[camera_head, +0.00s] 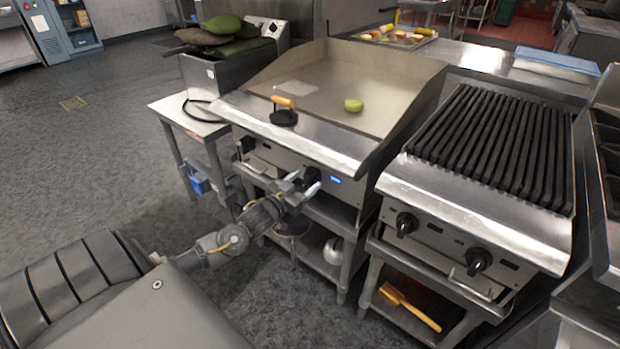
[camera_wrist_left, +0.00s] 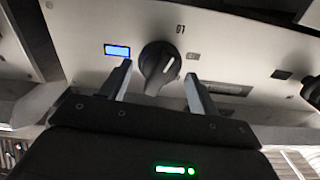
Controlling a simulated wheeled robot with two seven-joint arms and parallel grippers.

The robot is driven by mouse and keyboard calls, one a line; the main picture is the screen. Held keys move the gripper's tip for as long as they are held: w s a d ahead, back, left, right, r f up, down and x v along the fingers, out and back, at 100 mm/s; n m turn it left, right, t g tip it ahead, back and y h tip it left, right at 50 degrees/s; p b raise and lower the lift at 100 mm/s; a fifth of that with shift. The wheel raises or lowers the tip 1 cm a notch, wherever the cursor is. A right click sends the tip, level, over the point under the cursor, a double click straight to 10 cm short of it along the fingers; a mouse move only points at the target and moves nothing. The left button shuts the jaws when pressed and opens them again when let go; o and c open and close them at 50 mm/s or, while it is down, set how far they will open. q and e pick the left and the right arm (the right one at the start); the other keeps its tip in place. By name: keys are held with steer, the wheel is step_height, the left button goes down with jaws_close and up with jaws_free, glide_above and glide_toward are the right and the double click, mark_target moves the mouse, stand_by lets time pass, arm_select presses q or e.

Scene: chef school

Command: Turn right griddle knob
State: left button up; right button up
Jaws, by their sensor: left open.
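The griddle (camera_head: 345,85) has a black right knob (camera_head: 311,174) on its front panel, beside a small lit blue display. The knob is partly hidden by my left gripper (camera_head: 302,184) in the head view. In the left wrist view the round black knob (camera_wrist_left: 158,66) shows between the two fingertips of my open left gripper (camera_wrist_left: 158,70), with a gap on each side. The blue display (camera_wrist_left: 117,50) is just left of it there. Whether the fingers touch the knob cannot be seen. My right gripper is not in view.
The griddle's left knob (camera_head: 246,145) is farther along the panel. A charbroiler (camera_head: 490,140) with two knobs stands to the right. Open floor (camera_head: 90,150) lies to the left.

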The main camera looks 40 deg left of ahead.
mark_target(306, 182)
arm_select(q)
steer(key=shift+w, duration=1.55)
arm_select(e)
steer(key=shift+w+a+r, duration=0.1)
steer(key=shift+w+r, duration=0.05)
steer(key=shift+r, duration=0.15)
arm_select(q)
steer(key=c, duration=0.7)
steer(key=m+p, duration=0.4)
steer(key=m, duration=0.4)
steer(key=shift+d+m, duration=0.1)
steer(key=shift+m, duration=0.2)
steer(key=shift+f+m+p, duration=0.1)
steer(key=shift+m+p, duration=0.3)
steer(key=shift+m, duration=1.3)
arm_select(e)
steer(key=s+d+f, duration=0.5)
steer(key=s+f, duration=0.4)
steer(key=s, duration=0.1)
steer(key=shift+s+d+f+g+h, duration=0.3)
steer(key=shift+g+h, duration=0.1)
